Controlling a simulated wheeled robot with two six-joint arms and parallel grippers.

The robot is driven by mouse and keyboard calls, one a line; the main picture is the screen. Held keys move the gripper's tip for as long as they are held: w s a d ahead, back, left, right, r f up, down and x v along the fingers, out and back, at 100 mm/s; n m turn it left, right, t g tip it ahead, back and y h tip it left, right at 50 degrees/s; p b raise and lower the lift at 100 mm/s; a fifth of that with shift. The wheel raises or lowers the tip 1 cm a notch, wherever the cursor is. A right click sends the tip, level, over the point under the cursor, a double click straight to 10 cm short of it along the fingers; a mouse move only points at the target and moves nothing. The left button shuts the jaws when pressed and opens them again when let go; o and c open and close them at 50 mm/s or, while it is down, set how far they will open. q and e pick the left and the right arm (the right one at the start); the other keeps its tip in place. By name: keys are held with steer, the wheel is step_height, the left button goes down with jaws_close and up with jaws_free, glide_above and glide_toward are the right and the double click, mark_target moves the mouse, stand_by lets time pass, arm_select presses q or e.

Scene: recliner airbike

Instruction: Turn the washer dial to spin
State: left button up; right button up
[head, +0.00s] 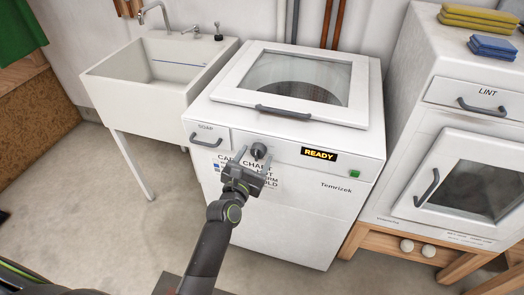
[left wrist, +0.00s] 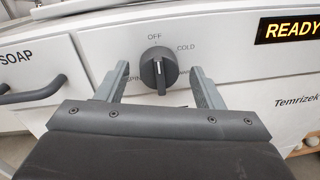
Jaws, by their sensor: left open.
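The washer dial (head: 259,150) is a dark round knob on the white washer's front panel. It also shows in the left wrist view (left wrist: 159,70), with OFF printed above it and COLD to its upper right. A partly hidden label at its left seems to read SPIN; one at its lower right is mostly covered. The knob's ridge stands roughly upright; which end points is hard to tell. My left gripper (head: 255,157) is open, one finger on each side of the dial with gaps to both. My right gripper is not in view.
The washer (head: 290,200) has a lit READY display (head: 319,154), a green button (head: 355,174), a SOAP drawer (head: 208,138) and a closed lid (head: 290,85). A white sink (head: 150,95) stands left, a dryer (head: 450,150) right.

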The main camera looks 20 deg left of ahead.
arm_select(q)
steer(key=shift+w, duration=0.1)
steer(key=c, duration=1)
steer(key=shift+o, duration=0.2)
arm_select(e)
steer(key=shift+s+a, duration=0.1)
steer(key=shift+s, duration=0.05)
